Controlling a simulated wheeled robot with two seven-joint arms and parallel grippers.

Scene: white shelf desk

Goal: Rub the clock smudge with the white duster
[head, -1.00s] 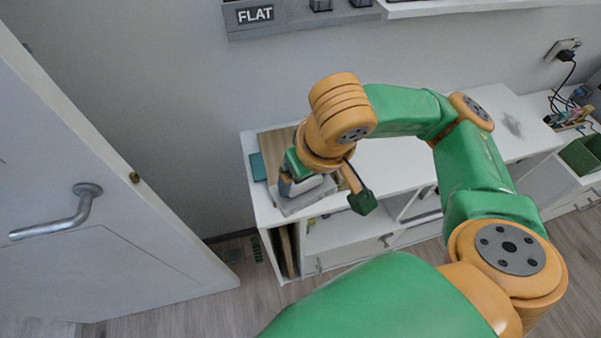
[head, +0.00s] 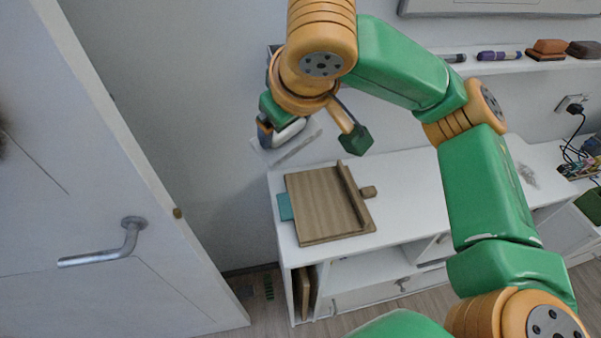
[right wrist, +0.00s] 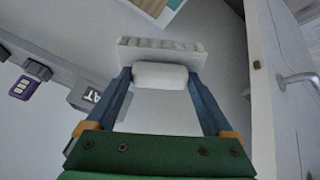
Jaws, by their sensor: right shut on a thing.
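My right gripper (head: 283,134) is shut on the white duster (head: 297,149) and holds it in the air, above and behind the desk's left end. In the right wrist view, the duster (right wrist: 160,47) has a wide white pad and a rounded handle between the two fingers of the gripper (right wrist: 160,76). A faint grey smudge (head: 526,175) lies on the white desk top at the right, far from the duster. No clock shows, so I cannot tell whether this is the clock smudge. My left gripper is not in view.
A wooden board (head: 322,205) with a raised strip lies on the white desk (head: 290,258), over a teal item (head: 284,206). A wall shelf (head: 475,67) holds markers and erasers. A door (head: 150,215) stands at the left. Cables (head: 572,150) hang at the right.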

